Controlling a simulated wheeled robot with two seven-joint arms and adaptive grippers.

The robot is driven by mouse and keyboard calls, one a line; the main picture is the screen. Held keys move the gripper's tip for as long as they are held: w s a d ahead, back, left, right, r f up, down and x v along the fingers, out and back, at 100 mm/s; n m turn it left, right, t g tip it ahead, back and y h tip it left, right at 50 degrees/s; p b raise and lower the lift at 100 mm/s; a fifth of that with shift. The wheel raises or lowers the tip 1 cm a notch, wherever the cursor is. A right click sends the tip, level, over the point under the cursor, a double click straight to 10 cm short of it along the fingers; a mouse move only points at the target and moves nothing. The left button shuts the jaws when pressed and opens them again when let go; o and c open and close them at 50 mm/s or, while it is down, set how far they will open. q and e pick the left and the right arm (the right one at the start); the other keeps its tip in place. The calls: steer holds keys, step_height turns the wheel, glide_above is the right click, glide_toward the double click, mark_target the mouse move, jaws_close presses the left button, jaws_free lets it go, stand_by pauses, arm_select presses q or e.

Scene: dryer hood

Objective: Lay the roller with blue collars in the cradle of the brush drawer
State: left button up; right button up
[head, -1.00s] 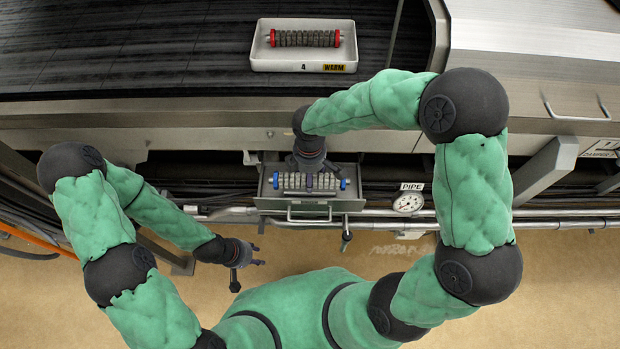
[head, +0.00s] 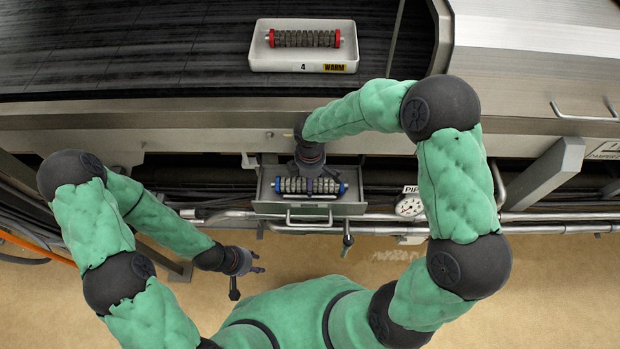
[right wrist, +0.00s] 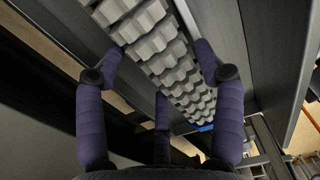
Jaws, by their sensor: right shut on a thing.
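The roller with blue collars (head: 296,186) lies across the opening of the brush drawer (head: 268,208), within its walls in the head view. My right gripper (head: 311,187) comes down over it from behind and is shut on its middle. In the right wrist view the grey ridged roller (right wrist: 168,55) runs between the purple fingers of my right gripper (right wrist: 165,70), with a bit of blue at its lower end. The cradle is hidden under the roller, so I cannot tell whether the roller touches it. My left gripper (head: 249,281) is open and empty, away from the drawer.
A white tray (head: 304,67) marked 4 and WARM, holding a roller with red collars (head: 306,39), stands on the dark surface above. Pipes and a gauge (head: 409,207) run beside the drawer.

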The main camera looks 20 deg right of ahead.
steer(key=o, duration=1.4)
steer(key=shift+f, duration=0.1)
step_height(320, 180, up, 12)
steer(key=p, duration=0.4)
steer(key=shift+p, duration=0.3)
